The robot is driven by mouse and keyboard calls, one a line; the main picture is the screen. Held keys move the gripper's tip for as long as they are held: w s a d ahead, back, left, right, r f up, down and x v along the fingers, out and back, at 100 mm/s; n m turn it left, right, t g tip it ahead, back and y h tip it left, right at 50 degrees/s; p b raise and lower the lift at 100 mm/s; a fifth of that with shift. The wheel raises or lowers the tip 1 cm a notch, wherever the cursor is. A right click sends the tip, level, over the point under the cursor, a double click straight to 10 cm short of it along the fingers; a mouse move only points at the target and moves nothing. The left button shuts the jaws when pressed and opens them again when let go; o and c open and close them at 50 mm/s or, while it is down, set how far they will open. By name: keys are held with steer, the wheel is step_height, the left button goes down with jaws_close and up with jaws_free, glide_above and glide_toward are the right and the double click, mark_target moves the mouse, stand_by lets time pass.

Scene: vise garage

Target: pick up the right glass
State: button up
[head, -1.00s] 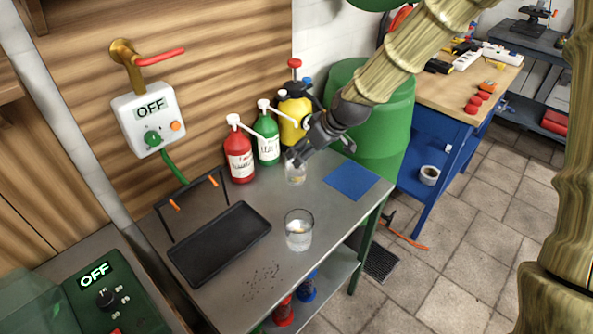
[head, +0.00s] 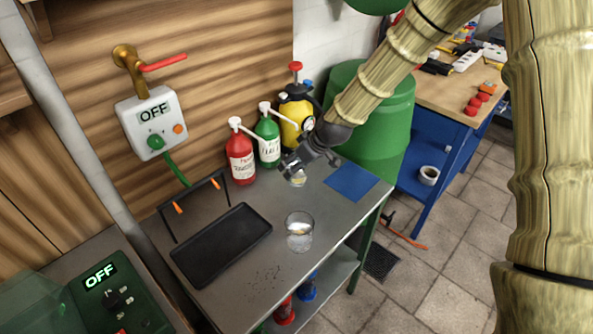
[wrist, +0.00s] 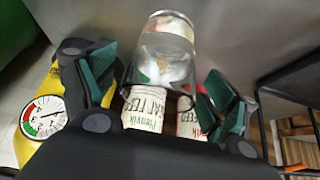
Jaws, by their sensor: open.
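One clear glass (head: 298,180) stands at the back of the metal table, partly hidden by my gripper (head: 290,168). The other clear glass (head: 299,236) stands nearer the front edge, with whitish contents. My gripper is open just above and beside the back glass in the head view. In the wrist view, a clear glass (wrist: 166,48) with pale and yellowish bits showing in it lies ahead, between the two green-padded fingers of my gripper (wrist: 163,88). I cannot tell whether a finger touches it.
A red bottle (head: 240,160), a green bottle (head: 267,143) and a yellow sprayer (head: 297,115) stand behind the back glass. A black tray (head: 221,245) lies at left. A blue mat (head: 351,181) lies at right. A green barrel (head: 378,125) stands beyond.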

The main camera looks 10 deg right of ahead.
steer(key=shift+w+a+f, duration=0.1)
steer(key=shift+w+f, duration=0.1)
steer(key=shift+f, duration=0.15)
steer(key=shift+c, duration=0.2)
steer(key=c, duration=1.3)
steer(key=shift+c, duration=0.3)
steer(key=shift+s+r, duration=0.1)
steer(key=shift+r, duration=0.1)
